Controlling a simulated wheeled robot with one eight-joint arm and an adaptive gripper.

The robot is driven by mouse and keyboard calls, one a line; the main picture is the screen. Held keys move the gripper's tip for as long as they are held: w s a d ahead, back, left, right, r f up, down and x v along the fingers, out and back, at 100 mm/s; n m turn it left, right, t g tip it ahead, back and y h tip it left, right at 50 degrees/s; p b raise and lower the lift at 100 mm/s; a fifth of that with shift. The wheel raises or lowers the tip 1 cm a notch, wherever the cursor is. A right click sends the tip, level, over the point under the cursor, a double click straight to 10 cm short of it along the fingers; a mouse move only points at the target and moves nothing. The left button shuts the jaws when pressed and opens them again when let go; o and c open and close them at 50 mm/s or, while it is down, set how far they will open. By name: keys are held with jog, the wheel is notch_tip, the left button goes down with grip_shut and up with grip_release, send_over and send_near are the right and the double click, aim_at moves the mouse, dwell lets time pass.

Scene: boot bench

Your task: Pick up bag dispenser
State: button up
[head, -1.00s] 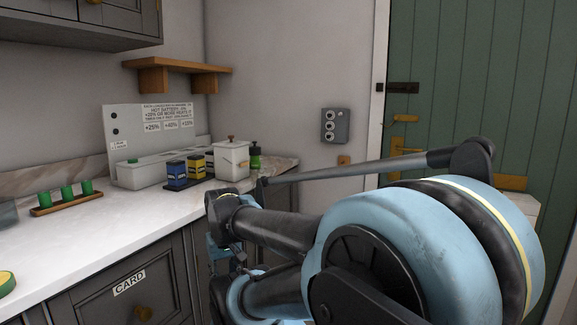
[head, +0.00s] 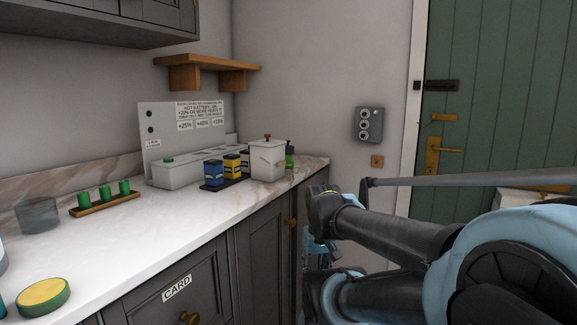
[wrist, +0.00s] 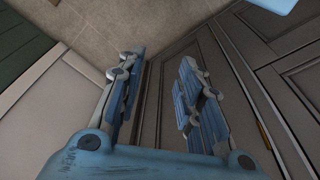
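No thing in view is labelled as a bag dispenser, and I cannot tell for certain which one it is. A white box-shaped canister with a wooden knob (head: 268,160) stands upright near the far right end of the counter. A dark green pump bottle (head: 289,155) stands just behind it. My gripper (wrist: 160,65) is open and empty in the wrist view, its two blue-grey fingers apart, with cabinet front and floor beyond. In the head view my gripper is partly hidden below my arm, beside the counter's right end and below its top.
On the marble counter (head: 130,230) are blue and yellow tins (head: 214,172) on a dark tray, a long grey box (head: 180,172), green cylinders (head: 104,190) on a wooden strip, a glass bowl (head: 38,215) and a round yellow-topped tin (head: 43,296). Dark cabinets (head: 263,255) stand below.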

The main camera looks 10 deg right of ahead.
jog(key=o, duration=0.4)
jog(key=shift+s+r, duration=0.2)
jog(key=o, duration=0.4)
jog(key=shift+a+r, duration=0.1)
jog(key=shift+r, duration=0.2)
jog(key=w+r+n+t+y, duration=0.2)
jog(key=w+r, duration=0.4)
jog(key=w, duration=0.4)
jog(key=w+d+r+n+t+y, duration=0.1)
jog(key=w+r+t+y, duration=0.1)
jog(key=w+r, duration=0.6)
jog(key=w+r+n+t+y, duration=0.2)
jog(key=w+r, duration=0.3)
jog(key=w, duration=0.7)
jog(key=n+t+y, duration=0.1)
jog(key=t, duration=0.2)
send_near(292, 161)
jog(key=x, duration=0.5)
jog(key=shift+w+a+f, duration=0.15)
jog(key=shift+a+f, duration=0.1)
jog(key=shift+f, duration=0.2)
jog(key=shift+r+x, duration=0.15)
jog(key=shift+x, duration=1.15)
jog(key=shift+r+x, duration=0.2)
jog(key=shift+x, duration=1.1)
